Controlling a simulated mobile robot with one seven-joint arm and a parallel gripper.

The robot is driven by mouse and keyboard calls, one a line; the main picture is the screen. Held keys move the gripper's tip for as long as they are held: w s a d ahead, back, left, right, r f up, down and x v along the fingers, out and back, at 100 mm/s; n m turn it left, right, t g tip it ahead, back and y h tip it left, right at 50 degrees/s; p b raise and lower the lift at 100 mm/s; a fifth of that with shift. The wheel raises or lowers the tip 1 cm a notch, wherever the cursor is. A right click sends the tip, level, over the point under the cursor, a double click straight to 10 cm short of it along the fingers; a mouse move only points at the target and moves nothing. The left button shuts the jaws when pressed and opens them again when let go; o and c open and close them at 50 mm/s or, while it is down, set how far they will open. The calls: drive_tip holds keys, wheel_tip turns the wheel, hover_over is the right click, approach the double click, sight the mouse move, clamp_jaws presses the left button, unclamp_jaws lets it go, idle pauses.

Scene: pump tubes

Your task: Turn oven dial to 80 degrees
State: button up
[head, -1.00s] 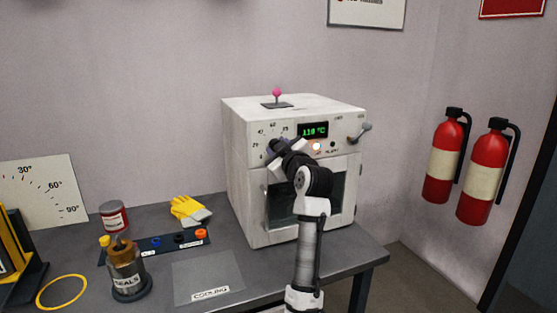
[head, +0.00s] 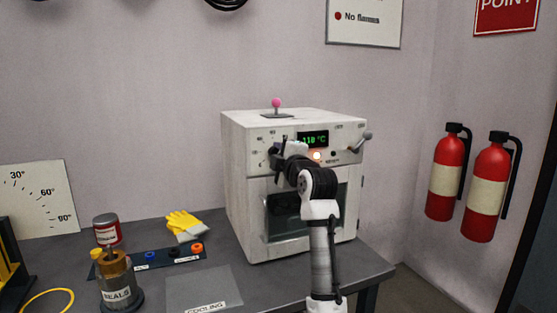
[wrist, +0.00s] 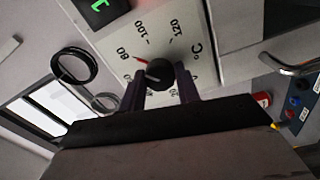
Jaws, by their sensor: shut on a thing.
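The white oven (head: 245,190) stands on the grey bench, with a green display (head: 313,139) reading about 110 °C. My gripper (head: 276,158) is at the dial on the left of the oven's front panel and mostly hides it in the head view. In the wrist view, the black dial knob (wrist: 159,75) sits between the fingertips of my gripper (wrist: 161,84), which is shut on it. The knob's red pointer (wrist: 141,59) points close to the 80 mark (wrist: 123,54), perhaps slightly toward the 100 mark (wrist: 141,28).
A pink-tipped lever (head: 277,104) stands on the oven top, and a grey lever (head: 361,142) is at the panel's right. Yellow gloves (head: 182,222), a red can (head: 107,229) and a seals pot (head: 116,282) are on the bench left of the oven. Fire extinguishers (head: 447,172) hang at right.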

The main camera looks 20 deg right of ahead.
drive_tip(key=shift+n, duration=0.3)
drive_tip(key=o, duration=1)
drive_tip(key=s+b, duration=0.1)
drive_tip(key=s, duration=0.3)
drive_tip(key=s+b, duration=0.1)
drive_tip(key=s, duration=0.8)
drive_tip(key=shift+s+d+f+b, duration=0.15)
drive_tip(key=shift+s+d+b, duration=0.1)
drive_tip(key=shift+s+b, duration=0.15)
